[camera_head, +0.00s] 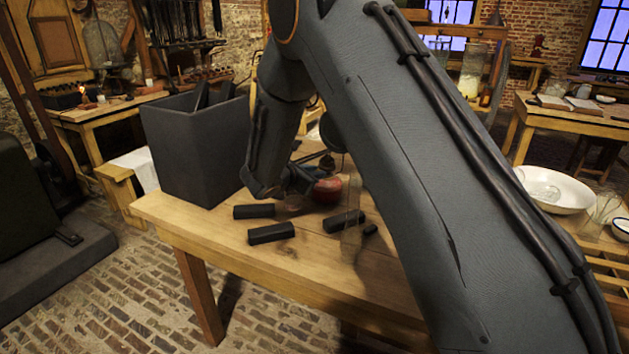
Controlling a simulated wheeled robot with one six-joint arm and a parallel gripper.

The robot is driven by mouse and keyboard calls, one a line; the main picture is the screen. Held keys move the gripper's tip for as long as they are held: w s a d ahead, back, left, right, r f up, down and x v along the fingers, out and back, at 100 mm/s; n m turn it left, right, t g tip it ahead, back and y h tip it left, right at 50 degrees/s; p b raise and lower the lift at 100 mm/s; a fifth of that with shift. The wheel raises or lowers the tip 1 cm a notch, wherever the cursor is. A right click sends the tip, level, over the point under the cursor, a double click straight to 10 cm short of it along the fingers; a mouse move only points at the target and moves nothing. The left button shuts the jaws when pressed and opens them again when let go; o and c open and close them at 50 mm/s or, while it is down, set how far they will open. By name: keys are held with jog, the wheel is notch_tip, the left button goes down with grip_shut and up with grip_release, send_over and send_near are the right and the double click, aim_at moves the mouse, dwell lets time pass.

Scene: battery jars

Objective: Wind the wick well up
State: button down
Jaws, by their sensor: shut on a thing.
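A lamp with a rounded red body (327,191) stands on the wooden table (180,218), partly hidden by my arm. My gripper (314,178) is at the left side and top of the red body, shut on a small part there, which I take to be the wick knob. The knob is too small and too covered to make out clearly. The wick and flame are not visible.
Black blocks (271,233) lie in front of the lamp, with another block (344,221) to the right. A tall dark grey bin (195,150) stands at the table's left end. A white basin (555,190) is at the right. My arm covers much of the table.

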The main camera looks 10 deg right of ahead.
jog(key=m+t+b, duration=0.1)
jog(key=m+b, duration=0.2)
jog(key=b, duration=0.9)
jog(key=f+m+t+y+b, duration=0.1)
jog(key=m+b, duration=0.3)
jog(key=b, duration=0.7)
jog(key=m+t+b, duration=0.3)
jog(key=b, duration=0.9)
jog(key=shift+s+d+f+b, duration=0.3)
jog(key=shift+s+d+f, duration=0.05)
jog(key=shift+d+f, duration=0.05)
jog(key=m+b, duration=0.1)
jog(key=b, duration=0.3)
jog(key=shift+r+m+t, duration=0.15)
jog(key=shift+m+t, duration=0.15)
jog(key=shift+t, duration=0.1)
jog(key=c, duration=1.7)
grip_release()
jog(key=shift+o, duration=0.2)
jog(key=shift+s, duration=0.15)
